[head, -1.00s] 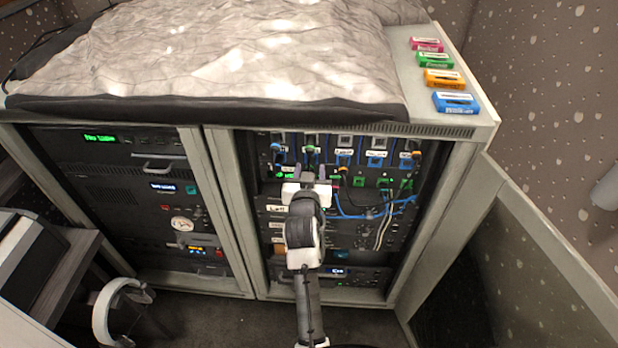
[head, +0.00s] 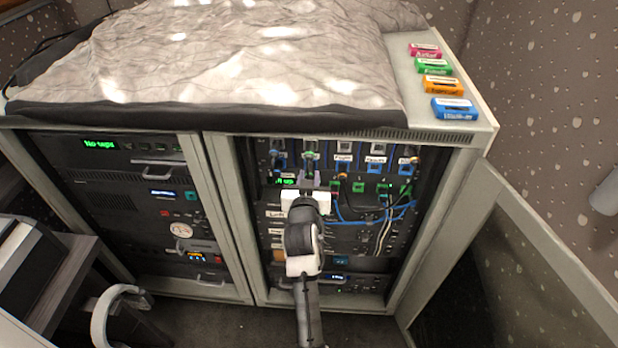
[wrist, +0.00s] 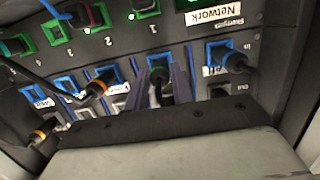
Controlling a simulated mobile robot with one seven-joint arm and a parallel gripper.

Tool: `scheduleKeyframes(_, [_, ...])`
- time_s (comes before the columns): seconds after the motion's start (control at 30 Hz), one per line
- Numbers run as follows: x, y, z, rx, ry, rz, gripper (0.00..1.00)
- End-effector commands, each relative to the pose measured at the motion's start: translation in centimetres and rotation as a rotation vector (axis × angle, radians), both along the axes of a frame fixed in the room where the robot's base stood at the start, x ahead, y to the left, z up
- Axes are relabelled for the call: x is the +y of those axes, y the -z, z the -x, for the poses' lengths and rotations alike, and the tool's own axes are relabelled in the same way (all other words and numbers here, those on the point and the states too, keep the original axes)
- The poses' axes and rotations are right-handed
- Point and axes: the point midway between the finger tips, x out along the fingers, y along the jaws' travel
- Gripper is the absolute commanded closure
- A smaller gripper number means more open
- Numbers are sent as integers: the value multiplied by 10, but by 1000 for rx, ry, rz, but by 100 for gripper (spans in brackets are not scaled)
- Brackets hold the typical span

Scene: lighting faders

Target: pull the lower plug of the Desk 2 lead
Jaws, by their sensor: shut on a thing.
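My gripper (head: 310,179) is at the patch panel in the right-hand rack. In the wrist view, its two purple fingers (wrist: 160,82) are shut on a dark plug with a greenish part (wrist: 155,68), in the row of blue-framed sockets. In the head view, a green plug part (head: 310,152) shows just above the fingertips, second from the left in the upper row. The fingers and gripper body hide much of the held plug and its cable. I cannot tell whether the plug is fully seated. No label reading Desk 2 is legible.
The rack's side walls frame the panel.

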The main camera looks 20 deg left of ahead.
Motion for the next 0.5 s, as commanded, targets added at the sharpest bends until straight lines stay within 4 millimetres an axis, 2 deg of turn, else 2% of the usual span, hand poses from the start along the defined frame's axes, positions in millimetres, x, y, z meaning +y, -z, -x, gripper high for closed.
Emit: scheduleKeyframes(0.5, [-7,0,26,0,-1,0,100])
